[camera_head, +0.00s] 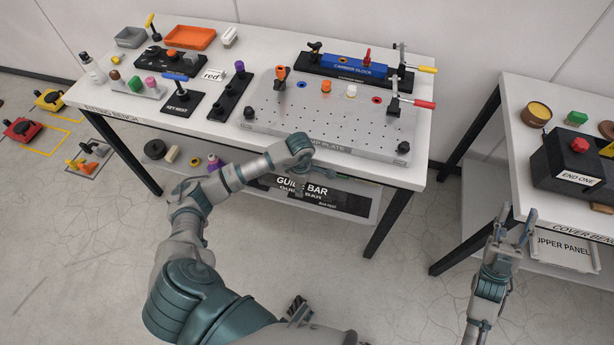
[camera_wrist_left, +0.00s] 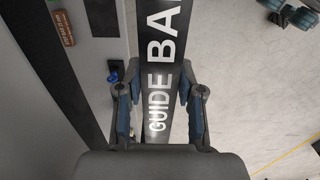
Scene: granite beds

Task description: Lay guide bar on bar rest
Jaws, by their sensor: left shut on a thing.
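The guide bar (camera_head: 318,192) is a black bar with white lettering, at the lower shelf under the front edge of the fitting bench in the head view. It also runs between the fingers of my left gripper in the left wrist view (camera_wrist_left: 160,80). My left gripper (camera_head: 296,182) is shut on the bar from above; its fingertips are hard to make out in the head view. The bar rest (camera_head: 328,205) shows as a small label and dark strip just below the bar. Whether the bar touches it I cannot tell. My right gripper (camera_head: 516,218) is open and empty in front of the cover bench.
The fitting bench (camera_head: 235,135) carries a perforated plate (camera_head: 330,118), a blue carrier block (camera_head: 352,67) and several small parts. The cover bench (camera_head: 512,140) stands at right. The floor between benches is clear.

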